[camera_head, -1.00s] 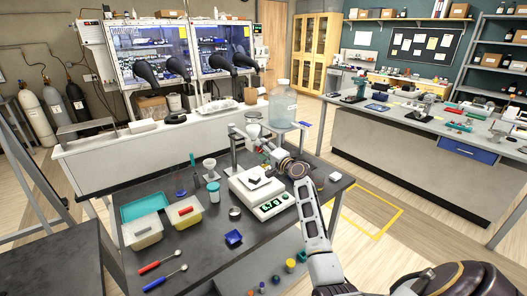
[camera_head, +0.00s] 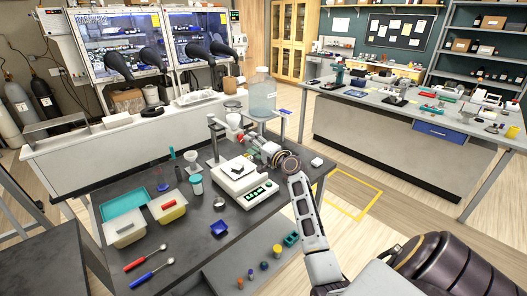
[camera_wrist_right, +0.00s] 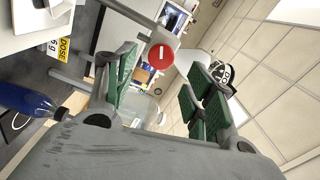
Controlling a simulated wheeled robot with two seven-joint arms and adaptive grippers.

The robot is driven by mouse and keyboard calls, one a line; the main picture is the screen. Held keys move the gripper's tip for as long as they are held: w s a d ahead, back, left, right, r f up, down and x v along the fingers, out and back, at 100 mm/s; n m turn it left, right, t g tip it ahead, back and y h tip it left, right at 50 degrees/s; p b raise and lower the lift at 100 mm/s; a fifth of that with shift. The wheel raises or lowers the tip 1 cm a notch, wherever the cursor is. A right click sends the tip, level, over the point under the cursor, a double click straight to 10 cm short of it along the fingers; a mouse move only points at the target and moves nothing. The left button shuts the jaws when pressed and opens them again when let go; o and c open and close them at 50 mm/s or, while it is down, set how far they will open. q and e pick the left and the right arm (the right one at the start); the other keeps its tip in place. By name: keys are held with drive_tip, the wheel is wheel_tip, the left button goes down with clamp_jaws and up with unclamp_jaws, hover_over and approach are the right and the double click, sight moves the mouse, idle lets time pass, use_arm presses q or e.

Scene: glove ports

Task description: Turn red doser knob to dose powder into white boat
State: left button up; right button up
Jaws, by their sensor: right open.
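The doser (camera_head: 233,121) stands on a stand behind the white balance (camera_head: 240,182). Its red knob (camera_head: 240,137) shows small beside my right gripper (camera_head: 254,146). In the right wrist view the round red knob (camera_wrist_right: 161,56) with a white mark lies ahead, between the lines of the two green-padded fingers. My right gripper (camera_wrist_right: 162,88) is open, and its fingers do not touch the knob in that view. The white boat (camera_head: 237,167) appears to sit on the balance pan, under the doser; its contents are too small to tell. My left gripper is out of view.
A large clear bottle (camera_head: 263,95) stands behind my right gripper. A yellow DOSE label (camera_wrist_right: 64,47) shows in the wrist view.

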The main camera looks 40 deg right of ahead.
drive_tip(key=s, duration=0.6)
drive_tip(key=shift+s+d, duration=0.2)
drive_tip(key=shift+d, duration=0.05)
idle(0.5)
